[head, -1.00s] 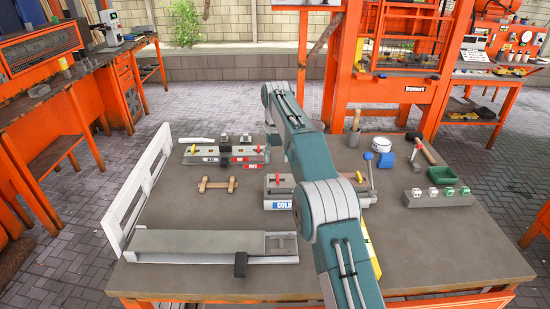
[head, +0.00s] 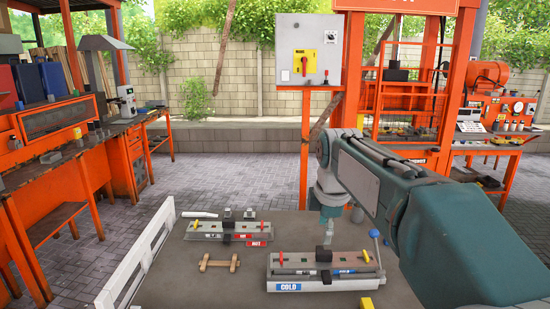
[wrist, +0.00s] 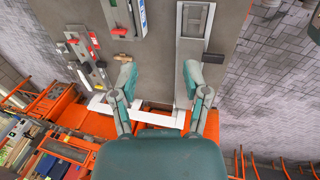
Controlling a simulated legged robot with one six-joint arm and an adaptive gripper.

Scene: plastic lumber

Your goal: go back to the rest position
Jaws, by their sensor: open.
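My gripper (wrist: 160,77) shows in the wrist view with its two fingers spread wide and nothing between them, over the grey workbench top (wrist: 158,55). In the head view my arm comes in from the right, and my gripper (head: 327,230) hangs small and partly hidden above the rear of the fixture labelled COLD (head: 325,286). I cannot tell from the head view how far above the fixture it is.
A second fixture labelled HOT (head: 208,237) stands at the back left of the bench. A small wooden piece (head: 218,263) lies in front of it. A white slatted frame (head: 140,264) stands along the left edge. An orange press frame (head: 318,150) stands behind the bench.

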